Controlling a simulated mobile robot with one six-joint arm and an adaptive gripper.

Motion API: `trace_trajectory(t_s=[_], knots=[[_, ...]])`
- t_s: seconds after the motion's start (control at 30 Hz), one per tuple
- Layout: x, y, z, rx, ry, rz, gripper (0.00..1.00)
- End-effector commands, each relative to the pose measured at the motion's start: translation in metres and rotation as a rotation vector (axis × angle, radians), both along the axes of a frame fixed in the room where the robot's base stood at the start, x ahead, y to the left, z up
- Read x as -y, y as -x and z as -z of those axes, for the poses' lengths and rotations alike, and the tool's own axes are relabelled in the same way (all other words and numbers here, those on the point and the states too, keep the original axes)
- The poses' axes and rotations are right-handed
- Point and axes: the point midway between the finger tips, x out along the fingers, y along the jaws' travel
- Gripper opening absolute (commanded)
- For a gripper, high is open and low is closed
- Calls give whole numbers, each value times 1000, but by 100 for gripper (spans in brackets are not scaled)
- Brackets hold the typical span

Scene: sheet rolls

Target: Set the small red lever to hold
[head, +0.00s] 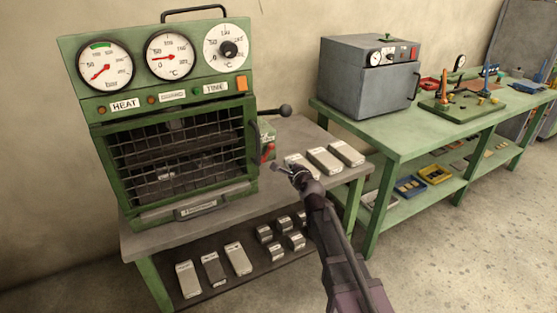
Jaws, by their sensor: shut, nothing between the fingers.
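The small red lever (268,151) is on the right side of the green press (180,112), low beside the barred front. It shows small, and I cannot read its setting or any label by it. My gripper (281,170) is just right of and below the lever, in front of the press's right side. Its fingers are shut with nothing between them. I cannot tell whether the fingertips touch the lever; a small gap seems to show. A dark lever with a ball knob (285,111) sticks out above, from the same side.
Pale blocks (325,160) lie on the table right of my gripper. Several more blocks (238,258) lie on the lower shelf. A second green table (400,140) carries a grey oven (368,78) and small tools. Open floor lies at the front right.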

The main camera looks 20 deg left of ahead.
Motion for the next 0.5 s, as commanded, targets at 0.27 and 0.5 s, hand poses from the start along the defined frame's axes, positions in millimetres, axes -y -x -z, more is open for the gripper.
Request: trace_trajectory(t_s=[0.27,0.5], knots=[[-7,0,-1,-7,-46,12,0],[-8,-1,-1,-6,-44,11,0]])
